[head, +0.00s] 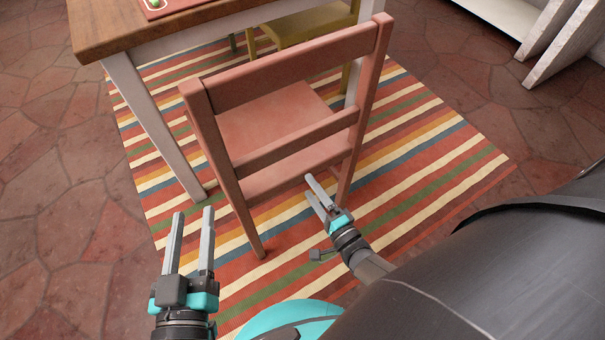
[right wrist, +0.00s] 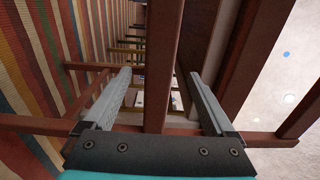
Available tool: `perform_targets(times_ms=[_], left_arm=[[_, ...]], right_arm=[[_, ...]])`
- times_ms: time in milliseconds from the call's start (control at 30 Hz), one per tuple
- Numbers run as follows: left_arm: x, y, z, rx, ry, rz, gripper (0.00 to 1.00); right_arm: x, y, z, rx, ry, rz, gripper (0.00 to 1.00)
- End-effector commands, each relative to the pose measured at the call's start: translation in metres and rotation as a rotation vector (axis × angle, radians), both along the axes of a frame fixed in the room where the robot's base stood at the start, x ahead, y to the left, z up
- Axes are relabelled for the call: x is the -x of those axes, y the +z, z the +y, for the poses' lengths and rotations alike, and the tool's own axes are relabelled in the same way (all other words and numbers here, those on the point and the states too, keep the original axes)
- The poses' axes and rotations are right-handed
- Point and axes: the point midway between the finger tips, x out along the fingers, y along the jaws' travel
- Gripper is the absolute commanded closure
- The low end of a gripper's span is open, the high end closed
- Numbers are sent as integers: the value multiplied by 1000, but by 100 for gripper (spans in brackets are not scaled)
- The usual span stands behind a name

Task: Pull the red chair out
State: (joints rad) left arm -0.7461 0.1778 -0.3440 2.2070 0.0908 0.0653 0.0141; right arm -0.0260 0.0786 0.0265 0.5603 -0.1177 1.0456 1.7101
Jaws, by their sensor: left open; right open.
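The red chair (head: 268,124) stands upright on the striped rug, its back toward me and its seat at the table. My right gripper (head: 308,186) is open, low behind the chair's back near its right rear leg. In the right wrist view, a red-brown chair bar (right wrist: 160,68) runs between the open fingers (right wrist: 157,92), with gaps on both sides. My left gripper (head: 193,213) is open and empty, left of the chair's left rear leg and apart from it.
The wood-topped table (head: 120,28) with white legs stands beyond the chair. A yellow chair (head: 305,26) is at its far side. A red tray (head: 168,8) lies on the table. A white shelf (head: 512,18) stands at the upper right. The striped rug (head: 440,150) is clear right of the chair.

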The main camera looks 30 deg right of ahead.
Motion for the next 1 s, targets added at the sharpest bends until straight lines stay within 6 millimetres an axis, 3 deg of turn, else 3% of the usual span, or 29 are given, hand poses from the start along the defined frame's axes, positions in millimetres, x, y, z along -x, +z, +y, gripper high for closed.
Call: perform_targets(times_ms=[200,400,800,1000], left_arm=[[0,7,0,0,0,1,51],[0,9,0,0,0,0,51],[0,11,0,0,0,0,51],[0,43,0,0,0,0,51]], right_arm=[[34,0,-3,1,1,3,10],[56,0,-5,1,0,1,10],[58,2,-5,1,0,0,10],[57,34,-5,1,0,0,10]])
